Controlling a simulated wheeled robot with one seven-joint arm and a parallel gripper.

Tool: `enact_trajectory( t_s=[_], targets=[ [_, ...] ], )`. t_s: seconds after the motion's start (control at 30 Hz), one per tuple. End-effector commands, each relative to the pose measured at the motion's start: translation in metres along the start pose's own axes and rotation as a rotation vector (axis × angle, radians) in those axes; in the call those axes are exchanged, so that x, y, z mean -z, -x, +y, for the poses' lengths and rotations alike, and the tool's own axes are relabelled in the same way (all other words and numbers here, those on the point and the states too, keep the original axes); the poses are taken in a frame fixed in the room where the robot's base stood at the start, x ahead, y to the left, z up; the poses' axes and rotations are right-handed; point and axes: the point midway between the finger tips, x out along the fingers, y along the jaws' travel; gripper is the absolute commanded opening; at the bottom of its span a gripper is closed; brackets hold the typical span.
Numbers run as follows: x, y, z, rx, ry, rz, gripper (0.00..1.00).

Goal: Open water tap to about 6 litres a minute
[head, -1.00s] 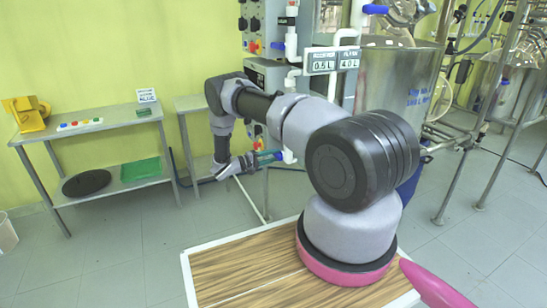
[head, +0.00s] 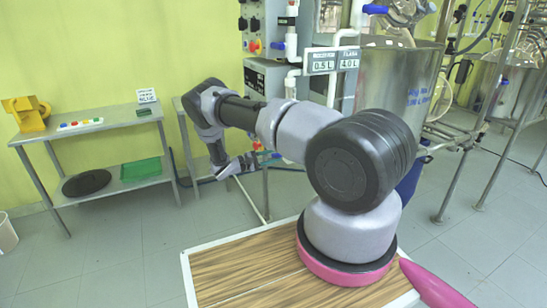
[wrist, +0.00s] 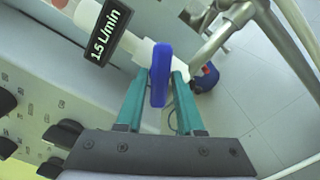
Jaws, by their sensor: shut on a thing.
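The water tap's blue lever (wrist: 161,75) stands between the two teal fingers of my gripper (wrist: 160,80) in the wrist view. The fingers are shut on it. The lever joins a white pipe fitting (wrist: 145,50). A black flow display (wrist: 103,28) beside it reads "15 L/min"; I cannot tell whether there is a decimal point. In the head view my gripper (head: 262,158) is at the tap below the control cabinet, small and partly hidden by my own arm.
A steel vessel (head: 398,80) and glass reactors on metal frames stand at the right. A sign (head: 332,61) shows 0.5 L and 4.0 L. A steel bench (head: 85,131) stands at the left. Grey floor is clear between the bench and my base.

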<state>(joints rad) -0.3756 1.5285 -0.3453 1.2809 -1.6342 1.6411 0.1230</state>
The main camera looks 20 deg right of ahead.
Motion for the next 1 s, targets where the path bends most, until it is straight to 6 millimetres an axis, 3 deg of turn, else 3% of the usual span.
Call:
enact_trajectory(
  t_s=[0.5,1.0],
  targets=[
    [0.0004,0.0014,-0.0006,-0.001,0.415,0.002,0.00],
    [0.0004,0.0011,-0.0007,0.000,0.548,0.002,0.00]
  ],
)
